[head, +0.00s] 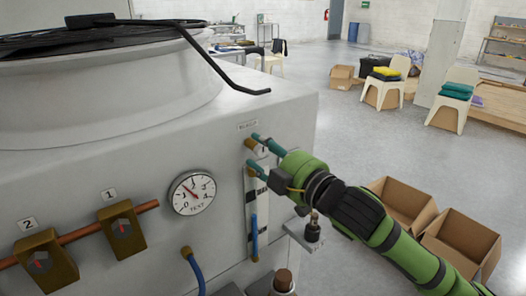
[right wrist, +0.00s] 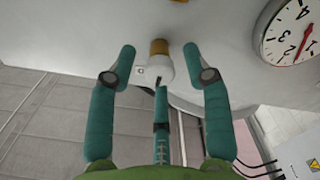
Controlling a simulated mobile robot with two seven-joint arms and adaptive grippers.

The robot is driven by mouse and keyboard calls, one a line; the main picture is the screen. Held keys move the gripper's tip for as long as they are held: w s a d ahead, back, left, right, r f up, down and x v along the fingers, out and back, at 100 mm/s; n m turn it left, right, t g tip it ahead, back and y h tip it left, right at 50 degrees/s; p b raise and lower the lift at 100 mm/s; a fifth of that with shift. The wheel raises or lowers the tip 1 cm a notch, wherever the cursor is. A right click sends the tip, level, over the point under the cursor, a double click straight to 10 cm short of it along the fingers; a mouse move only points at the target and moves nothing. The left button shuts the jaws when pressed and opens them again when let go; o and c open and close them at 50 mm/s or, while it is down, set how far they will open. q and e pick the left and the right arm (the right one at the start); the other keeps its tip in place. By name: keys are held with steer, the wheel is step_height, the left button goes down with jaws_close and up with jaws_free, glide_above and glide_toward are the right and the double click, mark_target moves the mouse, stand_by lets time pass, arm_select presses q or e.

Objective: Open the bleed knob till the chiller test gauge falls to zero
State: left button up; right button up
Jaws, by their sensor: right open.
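The bleed knob (right wrist: 159,74) is a pale, round knob with a dark mark on a brass stem in the right wrist view. My right gripper (right wrist: 159,62) is open, with one teal finger on each side of the knob and gaps showing between. In the head view my right gripper (head: 252,153) is at the tank wall below a small label, and its fingers partly hide the knob. The white test gauge (head: 196,201) is left of it, its red needle pointing up-left, off zero, apparently near 2. My left gripper is not in view.
Two brass valves (head: 122,230) tagged 1 and 2 sit on a copper pipe at left. A sight tube (head: 254,222) and small shelf are below my right gripper. A black rod (head: 232,79) juts over the tank top. Open cardboard boxes (head: 463,241) stand on the floor at right.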

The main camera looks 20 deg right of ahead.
steer(key=shift+c, duration=1.2)
steer(key=shift+s, duration=0.1)
jaws_close()
steer(key=shift+r, duration=0.1)
steer(key=shift+m+p, duration=0.4)
steer(key=shift+m, duration=0.2)
steer(key=m+p, duration=0.1)
steer(key=m, duration=0.1)
steer(key=m+p, duration=0.2)
steer(key=m, duration=0.1)
steer(key=shift+d+r, duration=0.1)
steer(key=shift+r, duration=0.1)
steer(key=m+p, duration=0.4)
steer(key=m, duration=0.1)
steer(key=shift+r, duration=0.15)
steer(key=m+p, duration=0.4)
steer(key=shift+m, duration=0.4)
steer(key=shift+m+p, duration=0.7)
steer(key=shift+m, duration=0.2)
steer(key=shift+m+p, duration=0.4)
steer(key=shift+m, duration=0.8)
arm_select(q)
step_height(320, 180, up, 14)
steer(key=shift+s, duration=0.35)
arm_select(e)
steer(key=shift+m, duration=0.9)
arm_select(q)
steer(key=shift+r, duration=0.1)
